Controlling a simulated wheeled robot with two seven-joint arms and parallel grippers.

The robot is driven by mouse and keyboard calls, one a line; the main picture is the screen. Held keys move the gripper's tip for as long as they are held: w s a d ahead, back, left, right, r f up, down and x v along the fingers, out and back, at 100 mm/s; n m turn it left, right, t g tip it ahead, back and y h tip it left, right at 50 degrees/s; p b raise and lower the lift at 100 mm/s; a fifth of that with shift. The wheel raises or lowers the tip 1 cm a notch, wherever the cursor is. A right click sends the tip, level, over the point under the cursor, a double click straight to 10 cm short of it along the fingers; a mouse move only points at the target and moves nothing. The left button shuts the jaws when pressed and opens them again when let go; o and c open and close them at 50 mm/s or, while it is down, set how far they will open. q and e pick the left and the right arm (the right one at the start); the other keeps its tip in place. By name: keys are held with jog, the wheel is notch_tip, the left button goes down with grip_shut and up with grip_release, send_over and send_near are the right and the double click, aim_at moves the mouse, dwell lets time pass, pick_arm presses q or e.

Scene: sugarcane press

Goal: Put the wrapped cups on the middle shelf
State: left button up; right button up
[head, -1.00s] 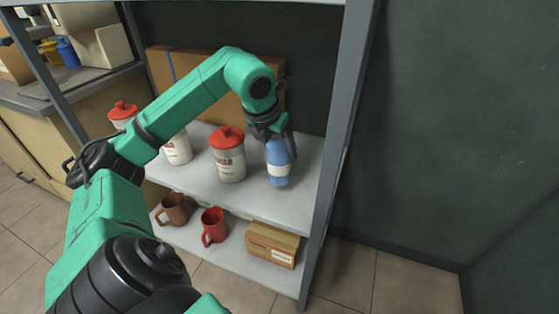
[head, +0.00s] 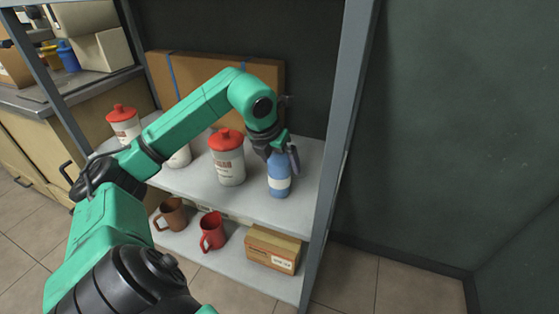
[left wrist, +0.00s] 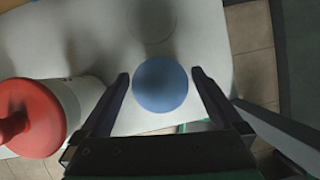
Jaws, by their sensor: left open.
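The wrapped cups appear as a blue cylinder with a white band (head: 279,183), upright on the grey middle shelf (head: 240,202) near its right end. My left gripper (head: 280,158) is over its top, fingers pointing down on either side. In the left wrist view the round blue top of the wrapped cups (left wrist: 160,85) lies between the two open fingers, with a small gap visible on each side. My right gripper is not in view.
White canisters with red lids, one of them nearest (head: 228,160), stand left of the blue cylinder. A brown mug (head: 172,214), a red mug (head: 212,232) and a cardboard box (head: 272,250) are on the lower shelf. A grey rack post (head: 340,130) rises at right.

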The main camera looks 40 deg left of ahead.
pick_arm(q)
jog(key=shift+r, duration=0.4)
jog(key=p+v, duration=0.1)
jog(key=v, duration=0.6)
jog(key=shift+s, duration=0.1)
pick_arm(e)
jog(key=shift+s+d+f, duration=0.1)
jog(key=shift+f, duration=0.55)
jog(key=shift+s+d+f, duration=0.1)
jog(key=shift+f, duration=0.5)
